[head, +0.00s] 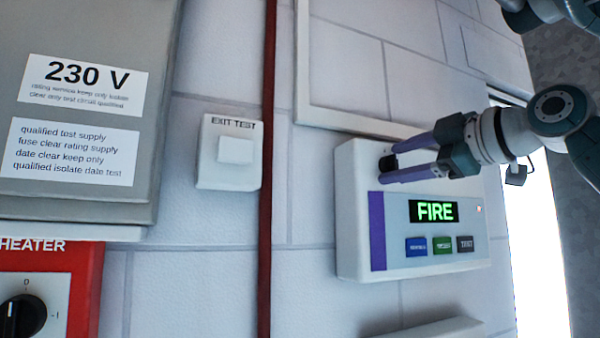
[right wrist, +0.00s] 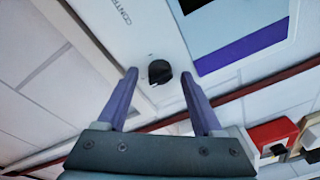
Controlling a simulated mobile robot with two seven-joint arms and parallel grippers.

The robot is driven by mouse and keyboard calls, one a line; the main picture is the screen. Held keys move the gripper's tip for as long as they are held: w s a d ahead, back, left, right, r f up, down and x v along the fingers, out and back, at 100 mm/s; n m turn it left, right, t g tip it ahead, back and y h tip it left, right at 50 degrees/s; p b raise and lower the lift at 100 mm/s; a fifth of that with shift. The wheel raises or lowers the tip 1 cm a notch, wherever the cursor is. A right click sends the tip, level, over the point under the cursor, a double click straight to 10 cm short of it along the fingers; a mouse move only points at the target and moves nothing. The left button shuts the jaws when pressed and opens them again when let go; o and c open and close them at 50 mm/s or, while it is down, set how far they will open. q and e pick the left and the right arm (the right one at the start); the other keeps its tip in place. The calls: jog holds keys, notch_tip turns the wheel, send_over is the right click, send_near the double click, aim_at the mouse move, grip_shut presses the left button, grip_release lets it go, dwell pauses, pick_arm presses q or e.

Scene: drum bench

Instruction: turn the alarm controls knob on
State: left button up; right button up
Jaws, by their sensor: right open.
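The alarm controls panel (head: 352,235) is a white box on the wall, with a lit green FIRE display (head: 434,211) and a row of blue, green and dark buttons. Its small black knob (head: 387,163) is at the upper left of the panel face. It also shows in the right wrist view (right wrist: 160,72), near partly cut-off "CONTR" lettering. My right gripper (head: 389,162) is open, its purple fingers on either side of the knob. In the right wrist view a gap shows between the knob and each finger. My left gripper is out of view.
A red pipe (head: 268,180) runs up the wall left of the panel. Beyond it are a white EXIT TEST switch (head: 235,150), a grey 230 V cabinet (head: 160,90) and a red heater box (head: 85,285) with a dial. A ledge (head: 430,329) sits below the panel.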

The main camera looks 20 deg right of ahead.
jog(key=shift+c, duration=0.4)
grip_shut()
